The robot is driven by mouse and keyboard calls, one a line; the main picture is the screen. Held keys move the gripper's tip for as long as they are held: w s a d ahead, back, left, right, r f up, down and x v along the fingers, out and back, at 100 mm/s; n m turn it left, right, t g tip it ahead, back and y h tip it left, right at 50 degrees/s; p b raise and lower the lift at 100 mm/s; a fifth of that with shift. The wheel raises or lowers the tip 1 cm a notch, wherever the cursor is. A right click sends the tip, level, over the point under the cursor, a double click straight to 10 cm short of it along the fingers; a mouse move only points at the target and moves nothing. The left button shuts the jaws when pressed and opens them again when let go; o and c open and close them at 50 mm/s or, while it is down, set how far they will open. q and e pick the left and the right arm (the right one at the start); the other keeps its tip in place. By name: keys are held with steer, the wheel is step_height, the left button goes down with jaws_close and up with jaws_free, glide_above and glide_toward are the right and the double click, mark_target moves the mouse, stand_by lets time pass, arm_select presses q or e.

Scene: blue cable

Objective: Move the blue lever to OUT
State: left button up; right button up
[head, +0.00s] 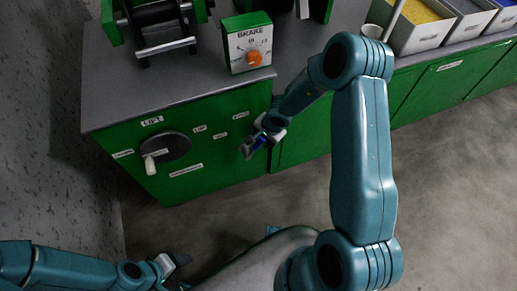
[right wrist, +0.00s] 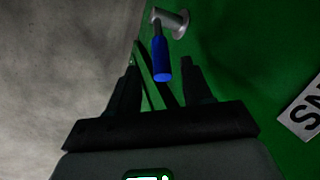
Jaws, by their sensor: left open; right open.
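The blue lever (right wrist: 161,62) has a blue grip on a dark shaft that comes from a round grey pivot (right wrist: 172,22) on the green cabinet face. In the right wrist view it lies between my right gripper's (right wrist: 160,68) two dark fingers, with gaps on both sides. In the head view my right gripper (head: 252,147) is at the cabinet's front near its right corner and mostly hides the lever (head: 259,141). My left gripper (head: 182,264) is open and empty at the lower left, away from the cabinet.
The cabinet (head: 230,165) also carries a dark wheel with a white handle (head: 150,166) and small white labels. A brake box with an orange knob (head: 254,58) stands on top. Bins (head: 415,35) stand at the upper right. A white label (right wrist: 302,112) is at the right wrist view's edge.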

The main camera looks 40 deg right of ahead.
steer(key=b+x, duration=0.2)
steer(key=x, duration=0.3)
arm_select(q)
step_height(320, 180, down, 3)
steer(key=shift+f, duration=0.15)
arm_select(e)
steer(key=shift+r, duration=0.1)
jaws_close()
